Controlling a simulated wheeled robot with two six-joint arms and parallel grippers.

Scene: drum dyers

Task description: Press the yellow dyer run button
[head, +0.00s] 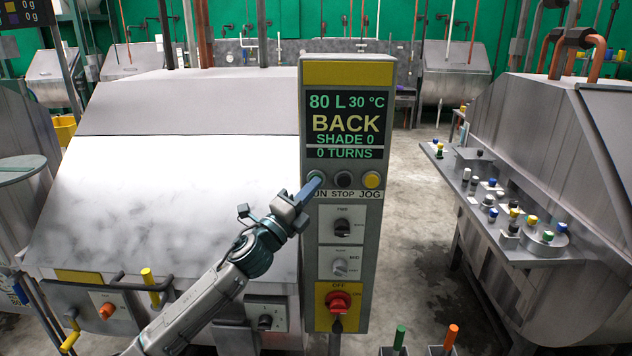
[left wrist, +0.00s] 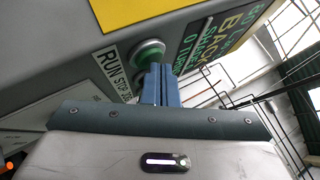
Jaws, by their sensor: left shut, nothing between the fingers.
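The yellow-banded control panel (head: 348,72) stands upright beside the pale dyer drum (head: 170,190). The green run button (head: 315,177) is at the left of its button row, above the RUN label. It also shows in the left wrist view (left wrist: 147,51). My left gripper (head: 314,183) is shut and empty, its fingertips at the run button and partly covering it in the head view. In the left wrist view the fingertips (left wrist: 160,68) overlap the button's lower right edge. I cannot tell whether they touch it. My right gripper is not in view.
A black stop button (head: 344,179) and a yellow jog button (head: 372,180) sit right of the run button. The display (head: 345,124) reads BACK, SHADE 0, 0 TURNS. A red switch (head: 338,302) is lower down. Another machine (head: 560,150) stands right across clear floor.

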